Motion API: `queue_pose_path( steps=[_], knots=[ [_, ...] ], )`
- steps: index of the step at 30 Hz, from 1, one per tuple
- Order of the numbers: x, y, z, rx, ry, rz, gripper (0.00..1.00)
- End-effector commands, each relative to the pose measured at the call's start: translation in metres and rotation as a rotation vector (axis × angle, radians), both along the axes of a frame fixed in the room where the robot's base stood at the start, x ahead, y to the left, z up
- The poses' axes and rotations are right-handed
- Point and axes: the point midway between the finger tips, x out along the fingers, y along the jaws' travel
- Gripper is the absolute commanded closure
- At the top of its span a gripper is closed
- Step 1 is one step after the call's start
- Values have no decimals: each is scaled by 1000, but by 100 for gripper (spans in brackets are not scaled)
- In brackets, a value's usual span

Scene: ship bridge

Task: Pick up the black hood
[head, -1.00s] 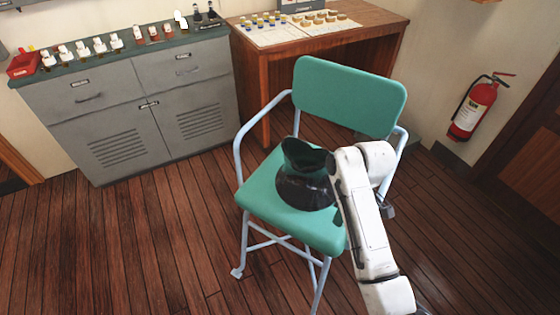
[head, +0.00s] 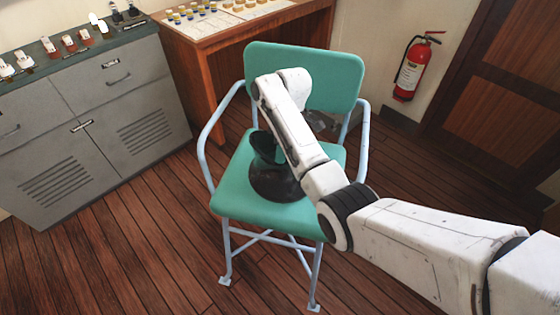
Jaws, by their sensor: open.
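The black hood (head: 272,183) sits on the green seat of the chair (head: 236,195). It has a wide flared base and a narrower open top, and looks dark and glossy. My white arm crosses in front of its right side and hides part of it. My gripper (head: 320,122) shows only as a small grey part behind the arm, below the chair's backrest. It appears to be up and to the right of the hood, apart from it. Its fingers are mostly hidden. It is open.
The chair's pale blue armrests (head: 210,140) flank the seat. A grey cabinet (head: 90,125) stands at left and a wooden desk (head: 200,75) behind. A red fire extinguisher (head: 415,68) hangs on the wall at right. The plank floor in front is clear.

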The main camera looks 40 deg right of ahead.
Motion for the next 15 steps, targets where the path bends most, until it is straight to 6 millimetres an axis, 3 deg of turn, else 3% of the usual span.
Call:
queue_pose_path(
  steps=[9,15],
  knots=[
    [0,1,-41,0,4,0,59],
    [0,3,-52,-1,1,0,59]
  ],
)
